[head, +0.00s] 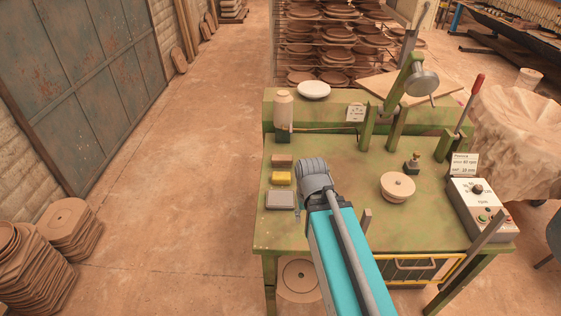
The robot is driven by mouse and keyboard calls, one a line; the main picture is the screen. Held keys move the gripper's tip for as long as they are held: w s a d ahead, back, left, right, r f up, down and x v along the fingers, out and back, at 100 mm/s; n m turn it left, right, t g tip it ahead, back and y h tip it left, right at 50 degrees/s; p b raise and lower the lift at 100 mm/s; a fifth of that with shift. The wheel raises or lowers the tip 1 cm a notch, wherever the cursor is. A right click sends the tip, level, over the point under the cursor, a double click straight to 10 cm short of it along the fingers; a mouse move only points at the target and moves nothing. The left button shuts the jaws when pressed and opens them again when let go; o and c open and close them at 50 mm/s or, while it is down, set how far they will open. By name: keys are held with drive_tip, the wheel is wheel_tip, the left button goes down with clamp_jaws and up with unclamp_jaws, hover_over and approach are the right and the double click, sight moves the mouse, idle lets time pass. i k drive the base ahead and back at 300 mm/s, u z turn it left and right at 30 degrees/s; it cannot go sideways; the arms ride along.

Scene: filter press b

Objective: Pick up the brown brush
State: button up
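A small brown block (282,160), which looks like the brown brush, lies on the green table at the back of a short row near the left edge. Its bristles cannot be made out. The grey ribbed end of my arm (314,174) is over the table just to the right of this row. The fingers of my gripper are hidden below or behind that end, so I cannot see their opening. The brown block lies clear to the left of the arm, with no visible contact.
In front of the brown block lie a yellow block (280,178) and a grey-white box (280,200). A pale bottle (284,108) stands behind. A round lidded pot (397,187), a small stamp-like tool (412,163) and a control box (481,206) are to the right.

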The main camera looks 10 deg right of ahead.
sight(278, 160)
drive_tip(key=z, duration=0.05)
drive_tip(key=i, duration=0.9)
drive_tip(key=u, duration=0.05)
